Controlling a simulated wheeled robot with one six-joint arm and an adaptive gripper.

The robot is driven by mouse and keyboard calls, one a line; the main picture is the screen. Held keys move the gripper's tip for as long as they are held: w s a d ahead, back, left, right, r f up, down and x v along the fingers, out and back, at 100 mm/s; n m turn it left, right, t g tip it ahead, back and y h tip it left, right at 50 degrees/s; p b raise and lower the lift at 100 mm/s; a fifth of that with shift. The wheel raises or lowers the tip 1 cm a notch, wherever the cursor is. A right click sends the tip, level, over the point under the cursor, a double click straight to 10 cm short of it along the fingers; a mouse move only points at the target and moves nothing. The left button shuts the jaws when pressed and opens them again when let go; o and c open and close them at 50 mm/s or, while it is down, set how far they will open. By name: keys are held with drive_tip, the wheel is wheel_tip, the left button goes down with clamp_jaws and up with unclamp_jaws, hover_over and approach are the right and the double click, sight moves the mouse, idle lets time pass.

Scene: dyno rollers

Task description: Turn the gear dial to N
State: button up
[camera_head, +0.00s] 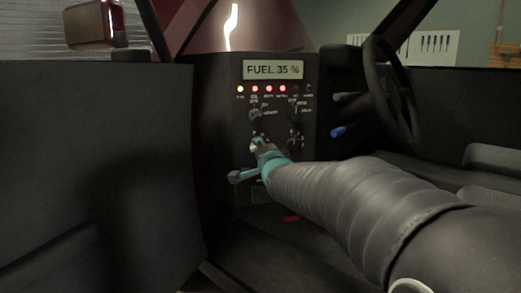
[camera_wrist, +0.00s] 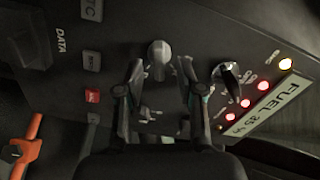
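A control panel (camera_head: 277,125) stands in the dash. In the wrist view a rounded grey knob (camera_wrist: 158,53) sticks out of the panel between my fingertips; it may be the gear dial, but its markings are too small to read. My gripper (camera_wrist: 162,66) is open, one finger on each side of this knob, with gaps showing. In the head view my gripper (camera_head: 256,143) is at the lower part of the panel and hides what is there. A dark knob (camera_wrist: 230,76) sits to the right of the fingers in the wrist view. The dial's setting cannot be read.
A display (camera_head: 273,71) reads FUEL 35 %, above a row of lit lamps (camera_head: 269,88). Two upper knobs (camera_head: 255,114) (camera_head: 294,107) are near. The steering wheel (camera_head: 391,92) is to the right. An orange handle (camera_wrist: 27,145) and a red button (camera_wrist: 92,96) are left of my fingers.

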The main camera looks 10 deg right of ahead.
drive_tip(key=s, duration=1.1)
drive_tip(key=shift+s, duration=0.15)
drive_tip(key=shift+d, duration=0.1)
drive_tip(key=s+d+f+n+g+h+p, duration=0.1)
drive_tip(key=s+f+n+g, duration=0.3)
drive_tip(key=f, duration=0.3)
drive_tip(key=s+d+f+n+g, duration=0.1)
drive_tip(key=s+f+n+g, duration=0.3)
drive_tip(key=f, duration=0.3)
drive_tip(key=s+a+r+n+g+p, duration=0.1)
drive_tip(key=s+n+g+p, duration=0.1)
drive_tip(key=s, duration=0.8)
drive_tip(key=s+a+r+n+g+p, duration=0.1)
drive_tip(key=s+r+n+g+p, duration=0.1)
drive_tip(key=s+p, duration=0.5)
drive_tip(key=s+n, duration=0.1)
drive_tip(key=s, duration=0.1)
drive_tip(key=shift+s+a+r+n+y, duration=0.2)
drive_tip(key=shift+s+a+n+y, duration=0.1)
drive_tip(key=shift+s+a+n, duration=0.1)
